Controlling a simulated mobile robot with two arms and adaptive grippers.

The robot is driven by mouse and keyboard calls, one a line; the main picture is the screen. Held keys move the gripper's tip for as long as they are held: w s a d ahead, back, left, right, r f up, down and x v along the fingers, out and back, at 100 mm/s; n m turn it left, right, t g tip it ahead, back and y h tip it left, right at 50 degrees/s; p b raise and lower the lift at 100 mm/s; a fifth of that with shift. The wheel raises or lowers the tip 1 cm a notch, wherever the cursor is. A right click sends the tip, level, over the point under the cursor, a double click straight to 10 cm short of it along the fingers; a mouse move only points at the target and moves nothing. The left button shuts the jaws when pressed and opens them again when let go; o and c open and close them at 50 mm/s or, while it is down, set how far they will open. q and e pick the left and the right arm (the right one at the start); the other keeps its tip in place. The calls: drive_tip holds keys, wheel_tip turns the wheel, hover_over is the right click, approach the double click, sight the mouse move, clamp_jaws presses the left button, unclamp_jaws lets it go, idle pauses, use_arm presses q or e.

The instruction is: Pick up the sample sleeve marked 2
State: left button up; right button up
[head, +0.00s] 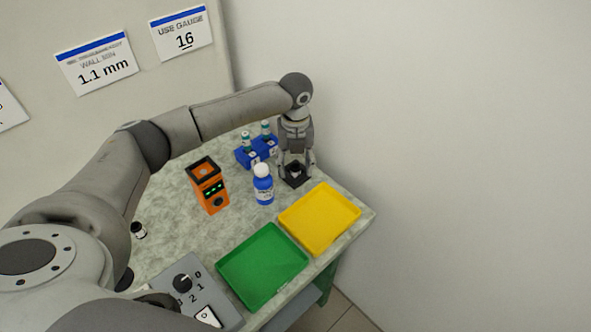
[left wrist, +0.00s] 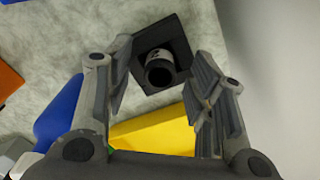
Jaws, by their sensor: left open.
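The sample sleeve (left wrist: 159,66) is a short dark tube with a pale band and a dark mark that looks like a 2. It stands in a square black holder (left wrist: 178,44) in the left wrist view. The holder (head: 294,180) also shows in the head view at the table's right side, behind the yellow tray. My left gripper (head: 296,167) is open and points down over the holder. In the left wrist view its fingers lie on either side of the sleeve, with gaps, and nothing is held. My right gripper is not in view.
A blue-and-white bottle (head: 263,186) and a blue rack (head: 244,157) with vials stand left of the holder. An orange device (head: 208,187) is farther left. Yellow (head: 320,217) and green (head: 262,266) trays lie in front. A small black-and-white piece (head: 138,230) stands at left. A wall is close at right.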

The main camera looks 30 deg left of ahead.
use_arm(q)
drive_tip(key=shift+r, duration=0.15)
drive_tip(key=c, duration=0.8)
